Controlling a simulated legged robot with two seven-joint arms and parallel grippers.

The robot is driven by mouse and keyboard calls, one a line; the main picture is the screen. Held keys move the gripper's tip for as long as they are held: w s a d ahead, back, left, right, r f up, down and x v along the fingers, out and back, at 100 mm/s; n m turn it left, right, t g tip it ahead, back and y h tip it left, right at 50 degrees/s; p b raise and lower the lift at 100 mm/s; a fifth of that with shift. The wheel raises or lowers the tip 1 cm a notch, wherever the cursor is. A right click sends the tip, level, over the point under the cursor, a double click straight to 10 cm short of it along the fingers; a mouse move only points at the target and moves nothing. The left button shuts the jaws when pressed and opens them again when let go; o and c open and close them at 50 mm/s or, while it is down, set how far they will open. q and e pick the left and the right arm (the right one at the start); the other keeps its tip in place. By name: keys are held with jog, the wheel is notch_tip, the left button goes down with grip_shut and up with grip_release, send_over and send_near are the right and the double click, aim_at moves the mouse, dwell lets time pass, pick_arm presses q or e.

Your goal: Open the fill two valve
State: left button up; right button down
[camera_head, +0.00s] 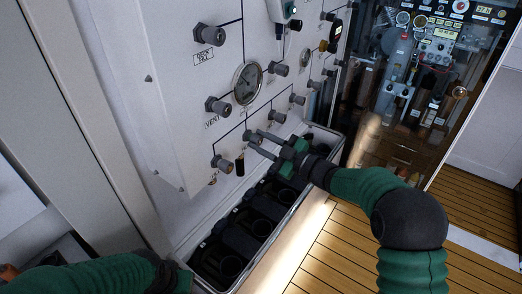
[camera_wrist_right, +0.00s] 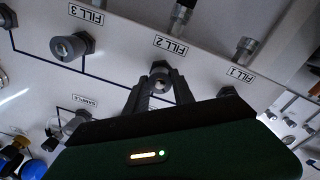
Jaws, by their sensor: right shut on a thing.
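The white panel carries several grey valve knobs. The fill two valve knob (camera_wrist_right: 160,74) sits by its "FILL 2" label (camera_wrist_right: 170,45) in the right wrist view, with my fingers on both sides of it. In the head view this knob (camera_head: 250,135) is in the lower row of the panel. My right gripper (camera_wrist_right: 160,86) is shut on it; its fingers also show at the knob in the head view (camera_head: 255,141). The knob's turn angle cannot be told. My left arm shows at the lower left, but its gripper is out of view.
Neighbouring fill three (camera_wrist_right: 68,47) and fill one knobs are close on either side; the fill one knob is partly hidden. A gauge (camera_head: 247,83) is above. A black-lined bin (camera_head: 211,262) with cylinder tops stands below the panel. Wooden floor (camera_head: 345,245) is clear at right.

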jog(key=n+b, duration=0.3)
jog(key=f+n+b, duration=0.1)
jog(key=n+b, duration=0.6)
jog(key=b, duration=0.1)
jog(key=shift+s+a+f+n+g+y, duration=0.1)
jog(key=shift+f+n+g+y, duration=0.1)
jog(key=shift+n+g+y, duration=0.15)
jog(key=shift+w+r+n+g+b, duration=0.1)
jog(key=shift+n+g+b, duration=0.2)
jog(key=shift+n+b, duration=4.05)
jog(key=shift+w+n+g+b, duration=0.1)
jog(key=shift+n+g+b, duration=0.15)
jog(key=shift+n+b, duration=4.05)
jog(key=shift+n+p, duration=0.45)
jog(key=shift+n, duration=0.15)
jog(key=shift+d, duration=0.2)
jog(key=c, duration=1.1)
grip_release()
jog(key=shift+w, duration=0.1)
jog(key=shift+r, duration=0.2)
